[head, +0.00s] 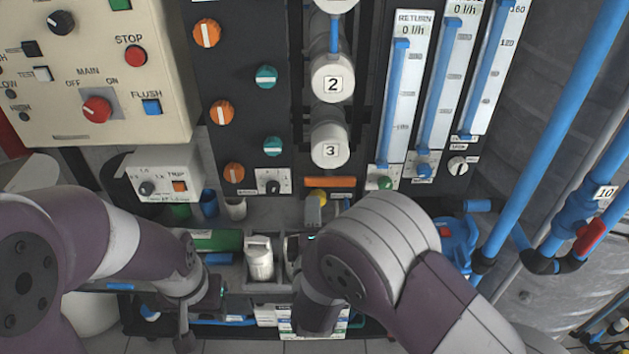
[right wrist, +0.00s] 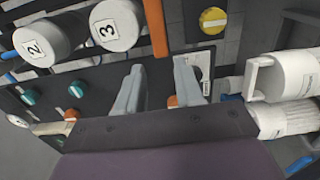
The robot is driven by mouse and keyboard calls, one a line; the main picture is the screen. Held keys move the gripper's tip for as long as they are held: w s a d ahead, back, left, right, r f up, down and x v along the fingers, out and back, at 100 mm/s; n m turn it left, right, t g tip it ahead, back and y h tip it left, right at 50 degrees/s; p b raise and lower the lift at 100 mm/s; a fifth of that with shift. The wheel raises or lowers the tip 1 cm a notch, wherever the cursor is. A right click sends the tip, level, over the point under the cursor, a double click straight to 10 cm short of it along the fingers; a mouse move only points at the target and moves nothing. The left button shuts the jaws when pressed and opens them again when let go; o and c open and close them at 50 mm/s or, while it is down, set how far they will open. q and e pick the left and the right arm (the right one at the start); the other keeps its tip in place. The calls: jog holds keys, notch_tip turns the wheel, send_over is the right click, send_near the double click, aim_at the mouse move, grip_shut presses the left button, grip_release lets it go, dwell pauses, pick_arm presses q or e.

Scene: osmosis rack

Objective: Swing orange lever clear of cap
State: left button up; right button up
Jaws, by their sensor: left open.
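The orange lever (head: 330,182) is a flat bar lying level just below the white cap marked 3 (head: 330,148). In the right wrist view the orange lever (right wrist: 156,30) runs upright beside cap 3 (right wrist: 113,27), close to it. My right gripper (right wrist: 159,64) is open, its two grey fingers apart near the lever's lower end, with no visible grip on it. In the head view my right arm hides most of that gripper. My left gripper (head: 198,318) is open, low on the left, away from the lever.
A yellow knob (right wrist: 212,20) sits just beyond the lever. A white canister (head: 259,258) stands in the tray below. Cap 2 (head: 331,80) is above cap 3. Orange and teal knobs are on the left panel, flow meters (head: 405,100) on the right, blue pipes (head: 550,130) further right.

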aim_at(312, 184)
jog(key=w, duration=1)
jog(key=shift+p, duration=0.3)
jog(key=shift+s, duration=0.1)
